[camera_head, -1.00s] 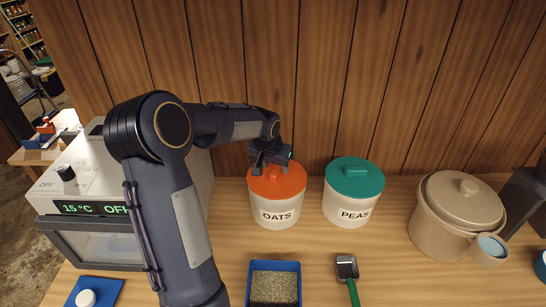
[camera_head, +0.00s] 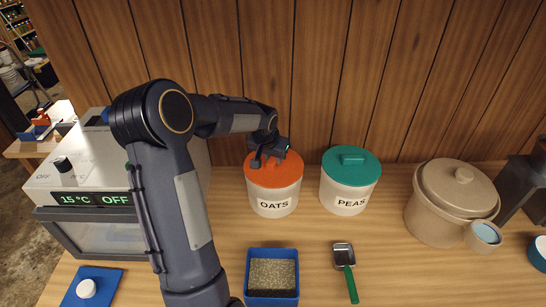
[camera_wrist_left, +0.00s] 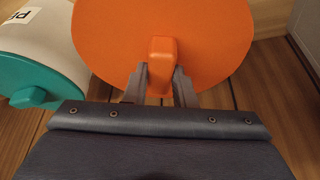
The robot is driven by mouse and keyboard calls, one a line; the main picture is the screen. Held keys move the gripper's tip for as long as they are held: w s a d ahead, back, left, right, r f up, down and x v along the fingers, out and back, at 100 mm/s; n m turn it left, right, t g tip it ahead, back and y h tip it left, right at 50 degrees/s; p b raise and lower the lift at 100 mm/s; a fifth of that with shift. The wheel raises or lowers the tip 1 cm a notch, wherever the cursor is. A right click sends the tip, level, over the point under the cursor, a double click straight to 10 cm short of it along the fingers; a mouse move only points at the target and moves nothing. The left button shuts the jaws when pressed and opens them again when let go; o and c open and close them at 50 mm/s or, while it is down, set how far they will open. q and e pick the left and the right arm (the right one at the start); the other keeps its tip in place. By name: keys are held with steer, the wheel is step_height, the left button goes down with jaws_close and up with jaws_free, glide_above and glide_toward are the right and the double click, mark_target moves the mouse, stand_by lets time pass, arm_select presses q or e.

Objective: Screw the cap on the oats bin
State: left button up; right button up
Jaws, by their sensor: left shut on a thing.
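The oats bin (camera_head: 272,203) is a white tub labelled OATS, standing on the counter near the wooden wall. Its orange cap (camera_head: 285,178) sits on top of it; I cannot tell whether it is threaded tight. My left gripper (camera_head: 268,161) is over the cap, shut on the cap's raised grip. In the left wrist view the orange cap (camera_wrist_left: 205,45) fills the upper middle, and the gripper fingers (camera_wrist_left: 160,85) stand on both sides of its orange grip (camera_wrist_left: 161,60). The bin's body is hidden there. My right gripper is not in view.
A PEAS bin (camera_head: 343,197) with a teal lid stands close to the right. A blue tray of grain (camera_head: 272,296) and a green-handled scoop (camera_head: 349,275) lie in front. A white oven (camera_head: 80,180) is at left, a beige crock (camera_head: 440,215) at right.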

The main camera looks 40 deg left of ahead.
arm_select(q)
jaws_close()
steer(key=shift+r+p, duration=0.15)
steer(key=shift+p, duration=0.3)
steer(key=m+h+p, duration=0.1)
steer(key=m+p, duration=0.2)
steer(key=shift+a+r, duration=0.1)
steer(key=shift+m+h+p, duration=0.3)
steer(key=shift+m, duration=0.1)
steer(key=shift+f+m, duration=0.25)
steer(key=shift+m, duration=0.15)
